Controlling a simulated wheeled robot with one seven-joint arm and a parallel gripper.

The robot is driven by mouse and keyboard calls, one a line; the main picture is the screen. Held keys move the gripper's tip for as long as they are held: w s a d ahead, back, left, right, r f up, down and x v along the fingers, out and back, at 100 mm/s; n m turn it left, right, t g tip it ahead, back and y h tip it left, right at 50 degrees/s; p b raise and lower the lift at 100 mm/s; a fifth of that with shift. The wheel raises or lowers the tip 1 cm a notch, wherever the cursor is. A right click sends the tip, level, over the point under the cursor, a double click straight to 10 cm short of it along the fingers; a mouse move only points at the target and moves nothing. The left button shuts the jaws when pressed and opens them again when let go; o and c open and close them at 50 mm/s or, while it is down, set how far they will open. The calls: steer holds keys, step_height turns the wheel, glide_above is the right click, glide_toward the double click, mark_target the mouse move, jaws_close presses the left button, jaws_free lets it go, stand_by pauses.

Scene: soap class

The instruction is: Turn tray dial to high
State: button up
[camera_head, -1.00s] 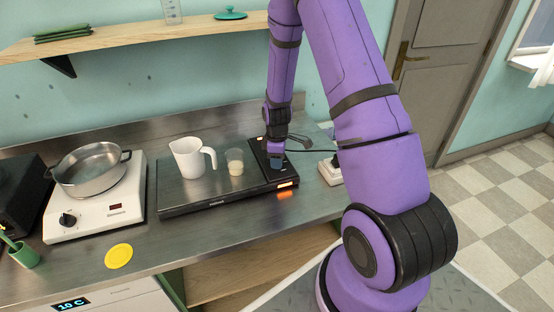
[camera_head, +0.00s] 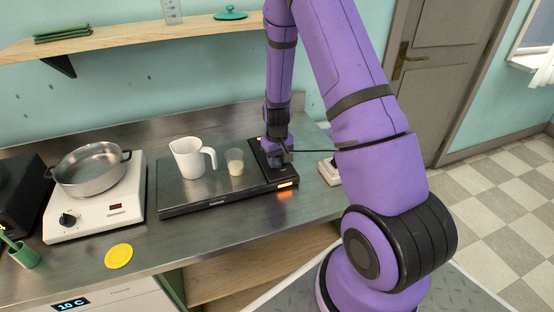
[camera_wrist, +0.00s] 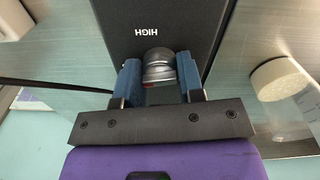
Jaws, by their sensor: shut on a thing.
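The warming tray (camera_head: 200,205) is a flat dark slab on the steel counter, with a black control strip at its right end and a lit orange display (camera_head: 286,184) on its front edge. The tray dial (camera_wrist: 158,66) is a round metallic knob on that strip. My gripper (camera_wrist: 160,77) has its two blue finger pads on either side of the dial, shut on it. The word HIGH (camera_wrist: 157,31) shows upside down beside the dial. A small red mark is partly visible at the dial. In the head view my gripper (camera_head: 275,161) points down at the strip and hides the dial.
A white jug (camera_head: 188,158) and a small beaker of pale liquid (camera_head: 235,162) stand on the tray, left of my gripper. A pan (camera_head: 90,170) sits on a white hotplate (camera_head: 110,212) further left. A white device (camera_head: 329,171) lies close on the right.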

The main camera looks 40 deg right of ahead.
mark_target(277, 158)
steer(key=m, duration=0.4)
steer(key=shift+m, duration=0.3)
steer(key=m, duration=0.3)
steer(key=shift+m, duration=0.4)
steer(key=m, duration=0.3)
steer(key=shift+m, duration=2.2)
steer(key=o, duration=0.9)
step_height(277, 158, up, 11)
steer(key=shift+f, duration=0.1)
